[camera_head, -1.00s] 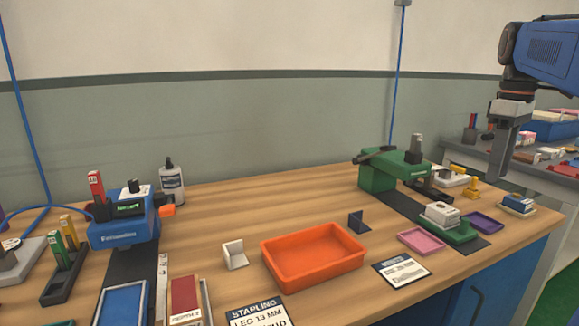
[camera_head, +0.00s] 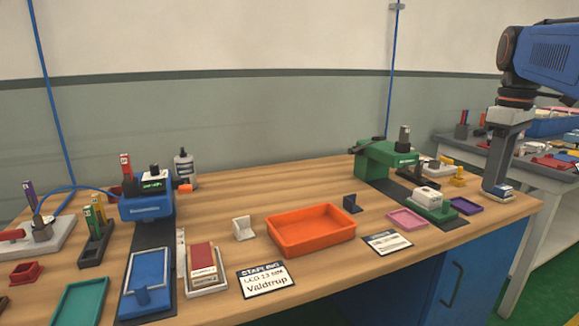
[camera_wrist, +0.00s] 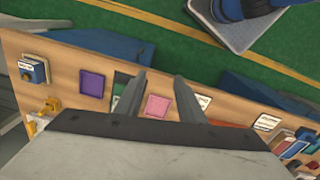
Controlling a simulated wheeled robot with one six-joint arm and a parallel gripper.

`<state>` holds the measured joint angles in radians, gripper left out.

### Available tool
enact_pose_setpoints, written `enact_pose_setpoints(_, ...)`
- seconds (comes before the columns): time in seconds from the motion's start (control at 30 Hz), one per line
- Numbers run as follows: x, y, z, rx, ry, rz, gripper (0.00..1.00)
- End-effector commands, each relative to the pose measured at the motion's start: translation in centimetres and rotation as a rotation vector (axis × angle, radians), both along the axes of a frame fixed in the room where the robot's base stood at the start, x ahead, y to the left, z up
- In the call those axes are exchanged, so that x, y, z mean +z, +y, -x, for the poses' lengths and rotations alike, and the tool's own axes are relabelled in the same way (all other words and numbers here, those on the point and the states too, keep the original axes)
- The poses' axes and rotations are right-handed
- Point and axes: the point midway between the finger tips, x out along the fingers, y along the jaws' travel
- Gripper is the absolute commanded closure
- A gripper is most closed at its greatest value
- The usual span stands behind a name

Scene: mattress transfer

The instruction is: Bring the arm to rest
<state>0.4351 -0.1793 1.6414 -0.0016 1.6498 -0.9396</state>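My arm (camera_head: 545,62) hangs at the right of the head view, with my gripper (camera_head: 496,188) pointing down by the right end of the wooden bench (camera_head: 330,178). In the wrist view my gripper (camera_wrist: 160,76) shows two grey fingers apart, with nothing between them. The pink tray (camera_wrist: 158,105) shows beyond the fingers, and the purple tray (camera_wrist: 92,85) lies to their left. The head view shows only one side of the gripper, and it partly covers a small white-and-blue box (camera_head: 503,192).
A green stapling machine (camera_head: 385,162), an orange tray (camera_head: 310,230) and a blue machine (camera_head: 147,205) stand on the bench. A grey side table (camera_head: 545,175) is behind the arm. Green floor (camera_wrist: 160,40) lies along the bench's front.

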Motion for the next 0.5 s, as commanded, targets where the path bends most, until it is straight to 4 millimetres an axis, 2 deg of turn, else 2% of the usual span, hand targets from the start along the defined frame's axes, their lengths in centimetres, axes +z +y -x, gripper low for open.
enact_pose_setpoints(0.27,-2.2,3.2,1.6,-0.056,-0.044,0.012,0.64)
enact_pose_setpoints(0.37,-3.5,4.7,2.5,-0.086,-0.069,0.016,0.64)
enact_pose_setpoints(0.5,-6.2,7.6,4.5,-0.144,-0.117,0.018,0.64)
